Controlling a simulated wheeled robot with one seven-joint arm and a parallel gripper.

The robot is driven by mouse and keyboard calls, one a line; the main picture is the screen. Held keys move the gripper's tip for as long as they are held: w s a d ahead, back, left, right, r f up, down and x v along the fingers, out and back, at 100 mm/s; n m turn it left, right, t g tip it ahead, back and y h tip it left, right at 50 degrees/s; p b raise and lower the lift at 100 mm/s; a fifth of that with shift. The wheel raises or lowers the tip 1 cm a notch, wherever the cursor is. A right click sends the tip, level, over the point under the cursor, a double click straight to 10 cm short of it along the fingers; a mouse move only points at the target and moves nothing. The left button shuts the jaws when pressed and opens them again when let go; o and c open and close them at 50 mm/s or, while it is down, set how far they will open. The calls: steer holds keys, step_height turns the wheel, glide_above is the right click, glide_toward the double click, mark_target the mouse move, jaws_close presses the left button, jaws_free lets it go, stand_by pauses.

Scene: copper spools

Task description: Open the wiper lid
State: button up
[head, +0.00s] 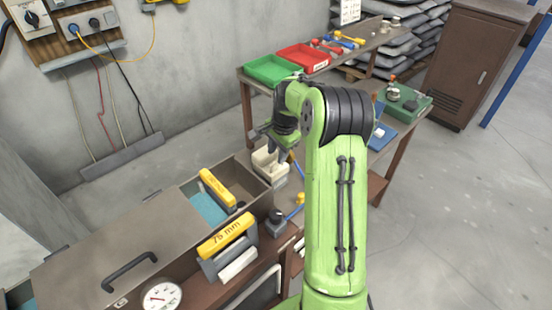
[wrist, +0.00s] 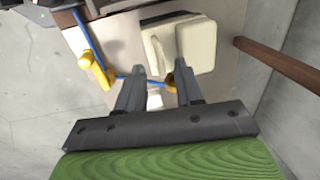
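A cream box (head: 268,166), which I take to be the wiper, stands on the bench just beyond the long grey case in the head view. In the wrist view the cream box (wrist: 195,45) has a rounded block and a narrower upright cream piece (wrist: 157,50) on its left. I cannot tell which part is the lid or how far it is open. My gripper (wrist: 159,70) is open, its two grey fingers apart, with the fingertips overlapping the box's near edge in view. Contact cannot be told. In the head view my gripper (head: 275,147) is partly hidden by my arm.
A blue cable (wrist: 90,42) and yellow connector (wrist: 94,68) lie left of the box. The grey case (head: 110,250) holds yellow-handled blocks (head: 217,188); a yellow "75 mm" block (head: 227,236) stands beside it. A dial gauge (head: 161,296) is in front. Green (head: 272,69) and red (head: 303,57) trays sit behind.

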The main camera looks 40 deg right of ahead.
mark_target(277, 171)
steer(key=f, duration=0.3)
steer(key=shift+w+f, duration=0.1)
steer(key=shift+w, duration=0.2)
steer(key=shift+c, duration=0.5)
jaws_close()
stand_by(0.6)
